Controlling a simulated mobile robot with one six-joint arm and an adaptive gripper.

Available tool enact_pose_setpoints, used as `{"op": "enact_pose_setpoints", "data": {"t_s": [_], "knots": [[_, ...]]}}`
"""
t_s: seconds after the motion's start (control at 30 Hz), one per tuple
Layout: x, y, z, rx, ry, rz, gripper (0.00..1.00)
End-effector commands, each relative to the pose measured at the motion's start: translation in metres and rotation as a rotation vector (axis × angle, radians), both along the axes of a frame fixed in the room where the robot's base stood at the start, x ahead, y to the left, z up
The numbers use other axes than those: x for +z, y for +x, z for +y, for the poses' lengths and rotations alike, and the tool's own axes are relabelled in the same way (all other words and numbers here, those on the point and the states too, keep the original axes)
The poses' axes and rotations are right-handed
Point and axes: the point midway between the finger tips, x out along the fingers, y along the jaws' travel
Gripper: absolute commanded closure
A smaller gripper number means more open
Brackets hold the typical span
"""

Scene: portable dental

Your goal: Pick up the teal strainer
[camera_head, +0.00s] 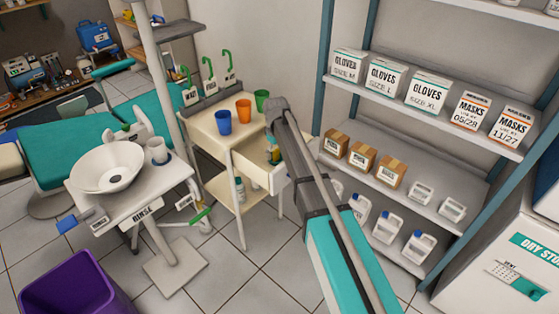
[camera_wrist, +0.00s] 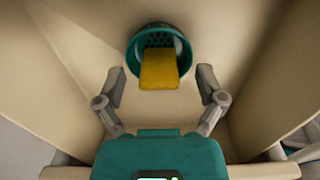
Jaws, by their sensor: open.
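In the wrist view the teal strainer (camera_wrist: 131,56) is a round, teal-rimmed cup with a dark perforated grille inside. It lies at the far end of a cream-walled drawer (camera_wrist: 75,60). A yellow tab-like piece (camera_wrist: 160,70) sticks out of its opening towards me and covers part of the grille. My gripper (camera_wrist: 161,74) is open, with one finger on each side below the strainer and nothing between them that I can see gripped. In the head view the open drawer (camera_head: 262,176) is partly behind my arm, and I cannot make out the strainer clearly there.
Cream drawer walls rise close on both sides of my gripper. Blue (camera_head: 223,122), orange (camera_head: 243,110) and green (camera_head: 262,100) cups stand on the cart top (camera_head: 212,133). Shelves with boxes (camera_head: 385,77) and jugs stand to the right; a rinse basin (camera_head: 107,167) is left.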

Motion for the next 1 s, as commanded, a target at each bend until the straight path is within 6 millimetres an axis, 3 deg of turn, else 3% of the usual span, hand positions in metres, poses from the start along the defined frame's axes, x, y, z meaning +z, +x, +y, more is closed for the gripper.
{"op": "enact_pose_setpoints", "data": {"t_s": [0.47, 0.83, 1.0], "knots": [[0.0004, 0.0000, 0.0000, 0.000, 0.000, 0.000, 0.11], [0.0004, 0.0000, -0.0001, 0.000, 0.000, 0.000, 0.78], [0.0004, 0.0001, -0.0002, 0.000, 0.000, 0.000, 0.81]]}}
